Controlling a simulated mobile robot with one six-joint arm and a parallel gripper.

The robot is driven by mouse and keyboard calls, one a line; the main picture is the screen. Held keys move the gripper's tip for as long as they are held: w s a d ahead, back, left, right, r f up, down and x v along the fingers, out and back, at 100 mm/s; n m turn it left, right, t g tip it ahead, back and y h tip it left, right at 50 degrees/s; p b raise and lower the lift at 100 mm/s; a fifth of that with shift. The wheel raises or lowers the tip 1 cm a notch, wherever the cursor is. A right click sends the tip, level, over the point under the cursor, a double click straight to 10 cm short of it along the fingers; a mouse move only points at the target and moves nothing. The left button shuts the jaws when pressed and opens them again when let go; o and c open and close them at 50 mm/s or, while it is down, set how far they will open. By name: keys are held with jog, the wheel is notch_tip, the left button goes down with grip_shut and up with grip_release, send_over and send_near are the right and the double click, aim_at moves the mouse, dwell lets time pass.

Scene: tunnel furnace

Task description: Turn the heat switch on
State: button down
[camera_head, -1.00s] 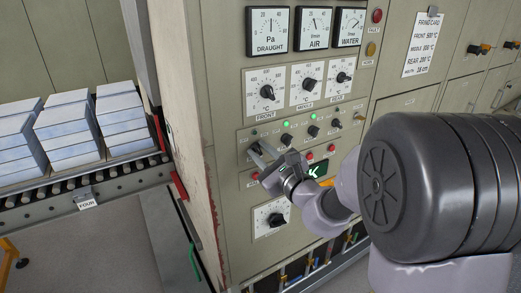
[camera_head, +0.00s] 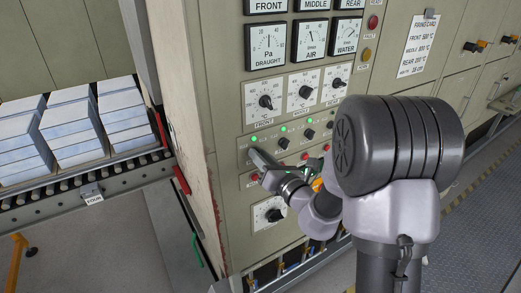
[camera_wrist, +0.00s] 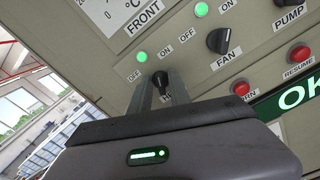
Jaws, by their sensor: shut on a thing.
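The heat switch (camera_wrist: 160,79) is a small black knob in the wrist view, between OFF and ON labels. Its name label below is mostly hidden by the fingers. A green lamp (camera_wrist: 141,57) glows just above it, and it also shows lit in the head view (camera_head: 254,139). My gripper (camera_wrist: 161,90) is shut on the switch, with a grey finger on each side of it. In the head view my gripper (camera_head: 255,158) is at the left end of the switch row and covers the knob. Which way the knob points is hard to tell.
The fan switch (camera_wrist: 218,41) and pump switch (camera_wrist: 287,4) lie to the right, with red buttons (camera_wrist: 299,53) below. Dials (camera_head: 265,102) sit above the row and another dial (camera_head: 268,215) below. A roller conveyor (camera_head: 120,176) with stacked blocks (camera_head: 72,132) is at left.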

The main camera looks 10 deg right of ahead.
jog(key=shift+m+p, duration=0.75)
jog(key=shift+m, duration=0.35)
jog(key=c, duration=1.5)
grip_release()
jog(key=p+v, duration=1.3)
jog(key=v, duration=0.4)
jog(key=shift+s, duration=0.1)
